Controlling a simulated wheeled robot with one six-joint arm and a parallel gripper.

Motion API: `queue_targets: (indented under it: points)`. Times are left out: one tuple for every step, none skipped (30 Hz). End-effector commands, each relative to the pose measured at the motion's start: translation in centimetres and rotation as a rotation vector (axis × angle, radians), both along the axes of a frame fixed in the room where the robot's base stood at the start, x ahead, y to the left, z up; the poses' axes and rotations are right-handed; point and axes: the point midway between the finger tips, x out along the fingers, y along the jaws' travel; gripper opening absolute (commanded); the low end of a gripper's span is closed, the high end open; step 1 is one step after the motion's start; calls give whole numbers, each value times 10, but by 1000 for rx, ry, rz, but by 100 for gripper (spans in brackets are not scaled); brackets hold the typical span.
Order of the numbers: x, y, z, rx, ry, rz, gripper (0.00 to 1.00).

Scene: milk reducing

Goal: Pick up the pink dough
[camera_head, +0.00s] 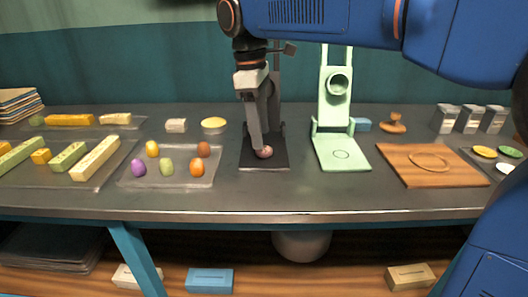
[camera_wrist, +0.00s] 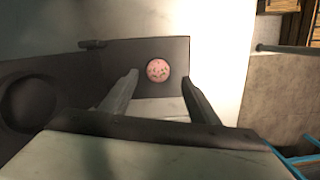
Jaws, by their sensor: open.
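The pink dough (camera_head: 264,152) is a small round ball on a black base plate (camera_head: 262,165) near the middle of the table. In the wrist view the pink dough (camera_wrist: 158,70) is speckled and lies on the dark plate (camera_wrist: 178,48). My gripper (camera_head: 262,146) reaches down at the dough in the head view and hides part of the plate. In the wrist view my gripper (camera_wrist: 160,82) is open, with one finger on each side of the dough's line and nothing held. The dough sits slightly beyond the fingertips there.
A dark upright stand rises behind the plate. A pale green press (camera_head: 341,150) stands close to the right, and a tray (camera_head: 122,180) of several coloured dough balls lies to the left. A wooden board (camera_head: 400,175) is farther right. The table front is clear.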

Motion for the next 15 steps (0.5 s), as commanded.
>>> queue_targets:
  points:
    - [1,-2,-8,-2,4,0,56]
    - [2,-2,-12,-1,2,0,56]
    - [3,-3,-18,-1,2,0,56]
    - [3,-4,-22,-2,4,0,56]
    - [3,-4,-25,-1,2,0,56]
    - [3,-4,-29,-2,2,-1,56]
    - [3,-5,-32,-2,2,-1,56]
    - [2,-5,-34,-1,3,-2,56]
    - [2,-5,-37,-2,2,-2,56]
    - [2,-5,-38,-1,2,-2,56]
    - [2,-5,-38,-1,2,-2,56]
    - [2,-5,-39,-1,2,-2,56]
    - [2,-5,-39,-1,1,-2,56]
    - [2,-5,-39,-1,1,-2,56]
    - [2,-5,-39,-1,1,-2,56]
